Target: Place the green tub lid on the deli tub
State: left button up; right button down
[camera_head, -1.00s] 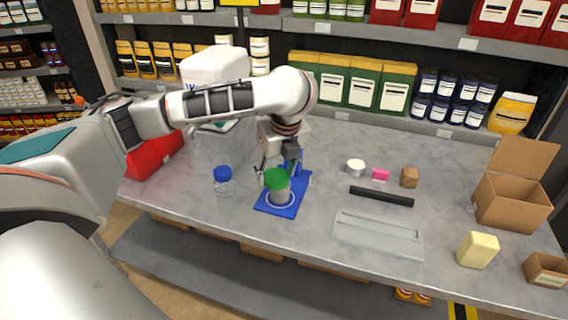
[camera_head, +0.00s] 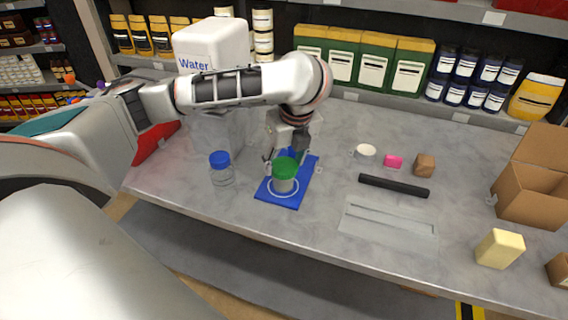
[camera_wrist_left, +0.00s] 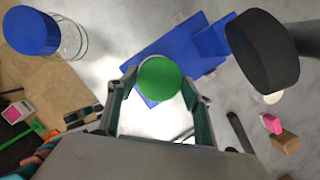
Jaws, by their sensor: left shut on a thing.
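The green tub lid (camera_head: 285,167) is level at the top of the pale deli tub (camera_head: 283,185). Whether it is fully seated cannot be told. The tub stands upright on a blue board (camera_head: 301,191), inside a white ring marking. My left gripper (camera_head: 283,158) is shut on the lid, reaching in from behind and above. In the left wrist view the lid (camera_wrist_left: 159,79) lies between the two fingertips (camera_wrist_left: 158,88) and hides the tub. My right gripper is not in view.
A clear jar with a blue cap (camera_head: 221,170) stands left of the board. To the right are a white round container (camera_head: 365,151), a pink block (camera_head: 393,161), a brown block (camera_head: 424,165), a black bar (camera_head: 393,186) and a grey tray (camera_head: 388,222). A cardboard box (camera_head: 530,195) stands far right.

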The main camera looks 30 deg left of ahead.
pick_arm(q)
jog(key=shift+a+f, duration=0.1)
jog(key=shift+a, duration=0.05)
jog(key=o, duration=0.7)
jog(key=shift+f, duration=0.1)
